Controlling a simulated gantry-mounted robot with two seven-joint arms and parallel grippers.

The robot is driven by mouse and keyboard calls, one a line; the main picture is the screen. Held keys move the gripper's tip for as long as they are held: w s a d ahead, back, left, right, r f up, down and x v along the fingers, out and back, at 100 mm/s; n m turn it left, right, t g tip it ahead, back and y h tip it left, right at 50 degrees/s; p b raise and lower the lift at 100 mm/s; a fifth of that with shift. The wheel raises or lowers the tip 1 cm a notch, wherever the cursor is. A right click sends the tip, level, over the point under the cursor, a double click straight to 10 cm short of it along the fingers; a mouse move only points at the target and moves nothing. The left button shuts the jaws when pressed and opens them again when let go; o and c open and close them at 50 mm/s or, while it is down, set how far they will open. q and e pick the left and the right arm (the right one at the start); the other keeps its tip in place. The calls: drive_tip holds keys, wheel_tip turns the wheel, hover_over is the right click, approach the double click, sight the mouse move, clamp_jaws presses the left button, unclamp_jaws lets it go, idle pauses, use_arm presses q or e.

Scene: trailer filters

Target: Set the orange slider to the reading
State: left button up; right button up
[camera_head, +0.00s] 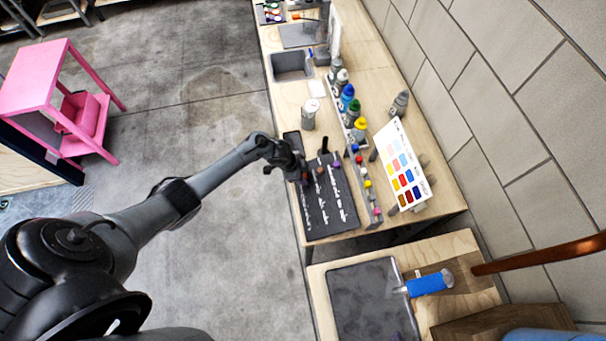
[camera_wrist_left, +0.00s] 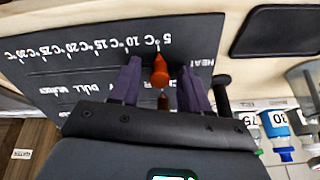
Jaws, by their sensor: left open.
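The orange slider (camera_wrist_left: 160,72) sits on the black panel (camera_wrist_left: 60,85) in the left wrist view. My right gripper is not in view. I see no clear reading display.
Paint bottles (camera_head: 355,115) stand in a row beside the panel, with a colour chart (camera_head: 402,165) to their right. A white-grey can (camera_head: 309,115) stands behind the panel. A blue-handled tool (camera_head: 428,284) lies on the nearer table. Another dark knob (camera_head: 324,145) is at the panel's far edge.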

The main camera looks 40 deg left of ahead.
use_arm(q)
clamp_jaws()
idle(0.3)
